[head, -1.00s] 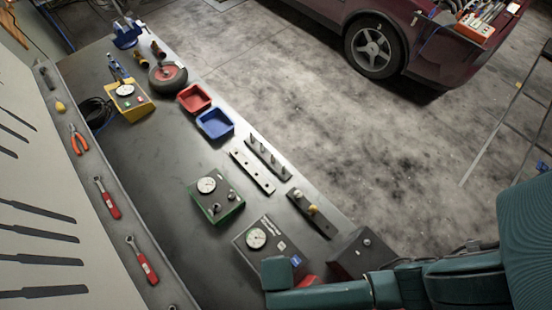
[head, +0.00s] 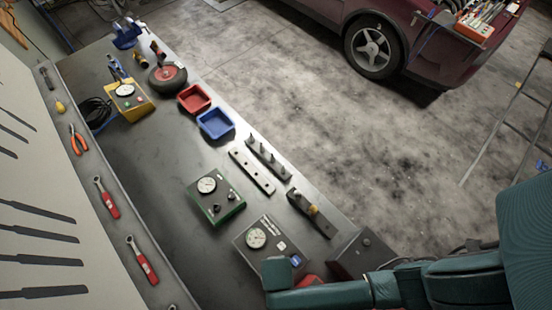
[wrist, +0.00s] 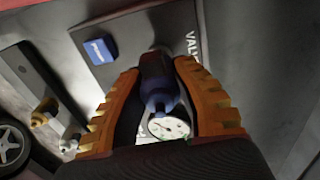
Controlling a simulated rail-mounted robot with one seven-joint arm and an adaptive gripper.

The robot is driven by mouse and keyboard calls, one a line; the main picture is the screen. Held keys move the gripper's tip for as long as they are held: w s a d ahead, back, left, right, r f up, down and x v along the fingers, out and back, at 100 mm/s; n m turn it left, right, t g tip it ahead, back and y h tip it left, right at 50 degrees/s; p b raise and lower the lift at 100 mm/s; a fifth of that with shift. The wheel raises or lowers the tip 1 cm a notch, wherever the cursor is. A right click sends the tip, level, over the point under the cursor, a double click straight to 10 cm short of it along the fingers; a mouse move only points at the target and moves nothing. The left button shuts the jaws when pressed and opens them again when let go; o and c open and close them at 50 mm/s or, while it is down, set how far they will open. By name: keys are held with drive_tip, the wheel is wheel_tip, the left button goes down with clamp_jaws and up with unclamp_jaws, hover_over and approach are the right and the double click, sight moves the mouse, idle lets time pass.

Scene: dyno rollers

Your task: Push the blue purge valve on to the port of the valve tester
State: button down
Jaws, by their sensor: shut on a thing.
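The blue purge valve (wrist: 160,92) is between the two orange fingers of my gripper (wrist: 160,105) in the wrist view, and the gripper is shut on it. The valve tester (head: 253,233) is a dark grey box with a white dial gauge, near the bottom of the head view. In the wrist view its panel (wrist: 130,33) lies behind the valve, with part of the gauge (wrist: 168,128) below the valve. The valve lines up with a dark round part on the panel. I cannot tell whether it is on the port.
A green box with a gauge (head: 215,201) stands left of the tester. A dark holder with fittings (head: 312,214) lies to its right. A blue square (wrist: 100,50) is on the panel. Red (head: 195,98) and blue trays (head: 214,124) stand farther back.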

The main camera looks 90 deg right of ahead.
drive_tip(key=shift+f, duration=0.55)
drive_tip(key=c, duration=0.9)
unclamp_jaws()
wheel_tip(320, 180, up, 12)
